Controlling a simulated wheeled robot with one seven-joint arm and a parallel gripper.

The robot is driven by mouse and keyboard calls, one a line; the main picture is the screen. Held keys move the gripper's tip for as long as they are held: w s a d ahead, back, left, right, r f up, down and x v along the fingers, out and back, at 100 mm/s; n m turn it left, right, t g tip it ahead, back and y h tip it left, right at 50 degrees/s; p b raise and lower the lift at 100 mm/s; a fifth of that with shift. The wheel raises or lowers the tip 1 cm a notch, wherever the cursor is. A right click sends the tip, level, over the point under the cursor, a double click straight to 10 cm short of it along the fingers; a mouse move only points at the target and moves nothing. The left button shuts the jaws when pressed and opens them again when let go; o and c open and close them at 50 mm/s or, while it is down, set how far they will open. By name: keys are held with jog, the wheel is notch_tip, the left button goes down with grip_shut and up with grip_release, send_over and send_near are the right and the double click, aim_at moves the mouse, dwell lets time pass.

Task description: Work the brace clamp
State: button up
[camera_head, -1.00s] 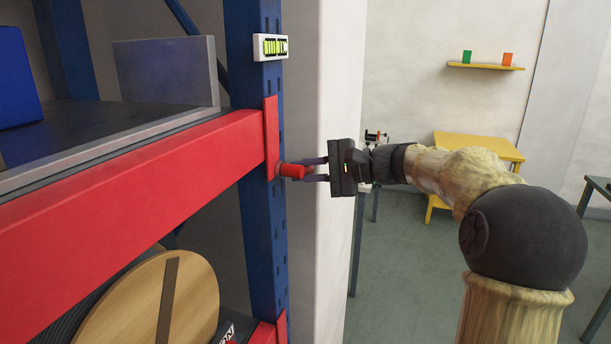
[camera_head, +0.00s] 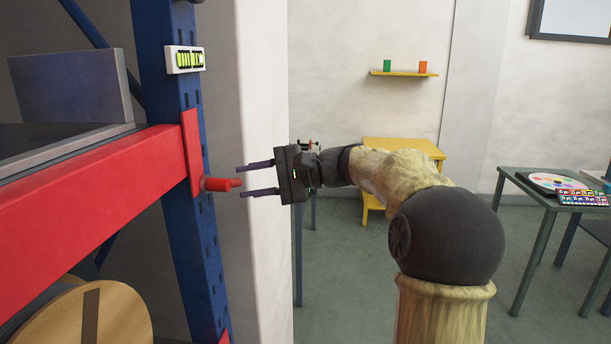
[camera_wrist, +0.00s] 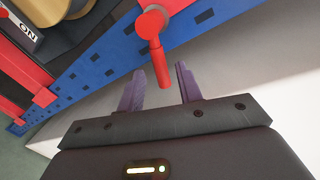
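The brace clamp is a red lever (camera_head: 218,184) on a red bracket at the blue rack upright, in the head view. Its handle points right, toward my gripper. In the wrist view the red handle (camera_wrist: 157,62) runs down from a round knob, and its lower end lies between my fingers in the picture. My gripper (camera_head: 241,181) is open, with its two dark fingers apart, one above and one below the handle's end. The wrist view also shows my gripper (camera_wrist: 159,70) open, with gaps on both sides of the handle. I cannot tell how deep the handle sits between them.
The blue upright (camera_head: 168,110) carries a white plate with green bars (camera_head: 184,59). A red beam (camera_head: 90,176) runs left from it. A pale wall edge (camera_head: 262,200) stands behind my gripper. A yellow table (camera_head: 400,149) and a dark table (camera_head: 545,200) stand farther off.

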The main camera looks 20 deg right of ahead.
jog(key=b+v, duration=0.1)
jog(key=v, duration=1.2)
jog(key=shift+b, duration=0.3)
jog(key=shift+s, duration=0.1)
jog(key=a+f+g+h, duration=0.1)
jog(key=a+f+h, duration=0.25)
jog(key=f, duration=0.65)
jog(key=a+f+g+h, duration=0.25)
jog(key=a+f, duration=0.25)
jog(key=f, duration=0.4)
jog(key=s+a+f+n+h, duration=0.2)
jog(key=s+f+n+h, duration=0.6)
jog(key=s+f, duration=0.9)
jog(key=shift+a+f+n, duration=0.25)
jog(key=shift+f+n, duration=0.25)
jog(key=shift+f, duration=0.2)
